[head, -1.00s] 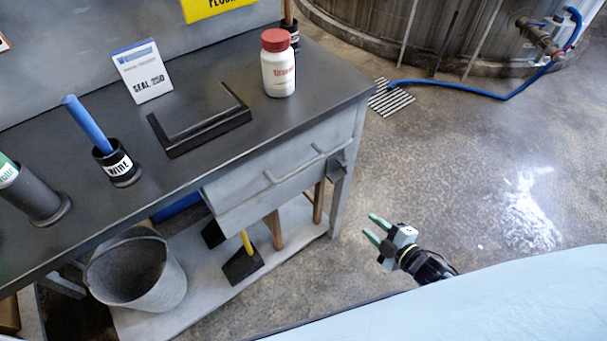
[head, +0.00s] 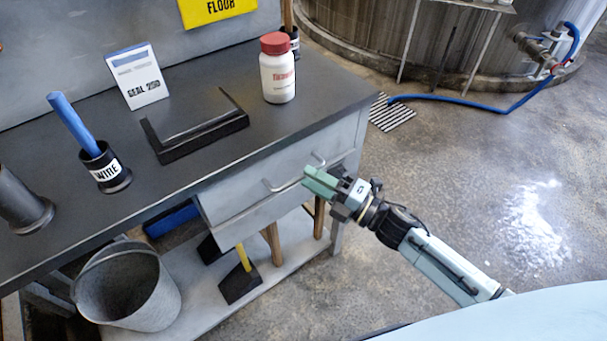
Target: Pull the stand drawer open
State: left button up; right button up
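The stand is a grey workbench (head: 90,225) with a dark top. Its grey drawer (head: 240,208) sits under the right part of the top and has a bar handle (head: 281,187) on its front. How far the drawer stands out is hard to tell. My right gripper (head: 312,182) is at the right part of the handle, its green fingers overlapping the bar in the picture. The fingers look close together, with no clear gap; whether they grip the bar cannot be told. My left gripper is not in view.
On the top stand a red-capped bottle (head: 277,72), a black tray (head: 195,135), a sign card (head: 137,76) and a WIRE cup (head: 106,170). A bucket (head: 130,290) and tools are on the lower shelf (head: 205,312). The floor (head: 450,180) to the right is mostly clear.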

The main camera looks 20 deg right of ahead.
jog(key=shift+x, duration=1.45)
jog(key=shift+c, duration=0.3)
grip_shut()
